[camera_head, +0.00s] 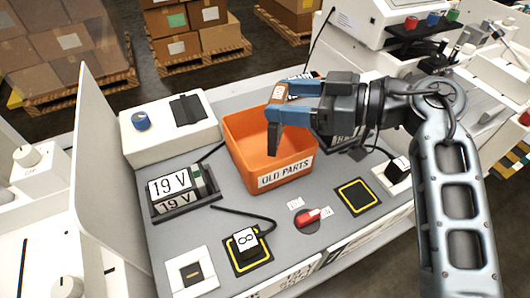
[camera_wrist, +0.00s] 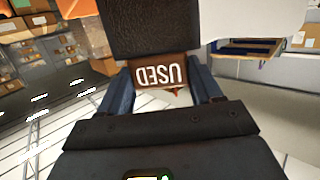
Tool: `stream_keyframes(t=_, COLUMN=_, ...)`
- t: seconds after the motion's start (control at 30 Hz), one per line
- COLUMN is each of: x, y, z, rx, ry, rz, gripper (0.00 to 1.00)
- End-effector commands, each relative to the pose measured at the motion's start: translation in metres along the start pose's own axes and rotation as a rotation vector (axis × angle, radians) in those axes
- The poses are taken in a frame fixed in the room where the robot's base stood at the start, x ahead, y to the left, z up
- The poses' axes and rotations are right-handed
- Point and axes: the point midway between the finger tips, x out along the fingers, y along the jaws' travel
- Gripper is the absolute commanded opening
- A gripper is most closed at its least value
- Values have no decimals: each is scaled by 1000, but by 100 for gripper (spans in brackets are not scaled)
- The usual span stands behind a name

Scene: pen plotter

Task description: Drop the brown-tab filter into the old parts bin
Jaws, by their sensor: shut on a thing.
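My gripper (camera_head: 284,108) is shut on the brown-tab filter. The orange bin (camera_head: 237,148) labelled "OLD PARTS" stands on the grey bench. In the head view my gripper appears above the bin's right back part and covers that corner. The exact height over the rim cannot be told.
A white box (camera_head: 165,134) with a blue knob stands left of the bin. A "19 V" unit (camera_head: 172,187) is at front left. A white side panel (camera_head: 97,150) rises at left.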

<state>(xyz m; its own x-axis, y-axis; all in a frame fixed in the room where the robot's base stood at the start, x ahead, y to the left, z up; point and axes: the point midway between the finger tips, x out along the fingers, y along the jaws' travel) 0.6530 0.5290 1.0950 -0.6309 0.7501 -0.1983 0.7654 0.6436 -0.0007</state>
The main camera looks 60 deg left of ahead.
Motion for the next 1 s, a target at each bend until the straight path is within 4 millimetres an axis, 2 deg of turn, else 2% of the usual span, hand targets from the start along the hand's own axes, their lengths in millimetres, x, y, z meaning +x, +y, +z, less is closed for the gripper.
stream_keyframes(t=0.03, x=3, y=0, z=12, rx=-1, ry=0, rz=-1, gripper=29)
stream_keyframes(t=0.2, x=5, y=0, z=22, rx=-2, ry=0, rz=-1, gripper=29)
stream_keyframes(t=0.57, x=5, y=0, z=23, rx=-1, ry=0, rz=-1, gripper=29)
stream_keyframes(t=0.6, x=5, y=0, z=23, rx=-1, ry=0, rz=-1, gripper=66)
stream_keyframes(t=0.9, x=5, y=0, z=23, rx=-1, ry=0, rz=-1, gripper=94)
stream_keyframes(t=1.0, x=5, y=0, z=23, rx=0, ry=0, rz=-1, gripper=94)
